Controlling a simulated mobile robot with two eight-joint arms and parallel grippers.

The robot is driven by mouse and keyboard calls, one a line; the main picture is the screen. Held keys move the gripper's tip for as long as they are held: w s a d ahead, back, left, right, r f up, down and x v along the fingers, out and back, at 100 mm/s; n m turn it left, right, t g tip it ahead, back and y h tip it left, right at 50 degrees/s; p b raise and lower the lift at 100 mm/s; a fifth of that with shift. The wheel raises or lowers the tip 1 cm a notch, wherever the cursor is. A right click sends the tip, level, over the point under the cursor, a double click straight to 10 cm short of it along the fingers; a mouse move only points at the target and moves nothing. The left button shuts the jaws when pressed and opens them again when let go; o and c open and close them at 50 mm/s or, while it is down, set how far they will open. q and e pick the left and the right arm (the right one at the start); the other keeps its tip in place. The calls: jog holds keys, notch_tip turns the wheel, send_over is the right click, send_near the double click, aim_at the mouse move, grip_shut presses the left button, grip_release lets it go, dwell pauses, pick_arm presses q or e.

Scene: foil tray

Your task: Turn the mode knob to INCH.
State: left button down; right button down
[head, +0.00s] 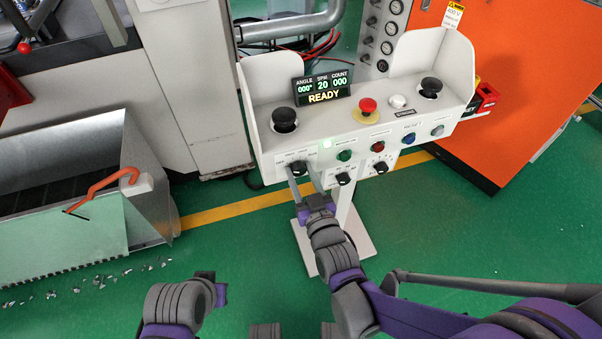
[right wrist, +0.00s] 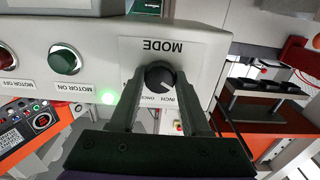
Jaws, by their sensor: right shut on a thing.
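The mode knob (right wrist: 158,76) is a round black knob on a white plate marked MODE, upside down in the right wrist view. In the head view the mode knob (head: 298,168) is at the lower left of the white control console's front. My right gripper (head: 302,175) reaches up to it from below. In the right wrist view the fingers of my right gripper (right wrist: 160,82) are shut on the knob, one on each side. Small labels, INCH among them, show between the fingers, partly hidden. I cannot tell surely which label the pointer faces. My left gripper's fingers do not show.
The console (head: 268,100) carries a READY display (head: 322,86), a red mushroom button (head: 367,105), two black palm buttons and several coloured buttons. Two more black knobs are beside the mode knob. A metal chute (head: 110,220) stands left, an orange cabinet (head: 530,90) right.

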jog(key=m+b, duration=0.1)
jog(key=m, duration=0.3)
jog(key=shift+m+b, duration=0.6)
jog(key=shift+m, duration=1.2)
jog(key=shift+c, duration=1.8)
grip_release()
jog(key=p+v, duration=0.1)
jog(key=v, duration=0.9)
jog(key=shift+s+d, duration=0.15)
jog(key=shift+s, duration=0.25)
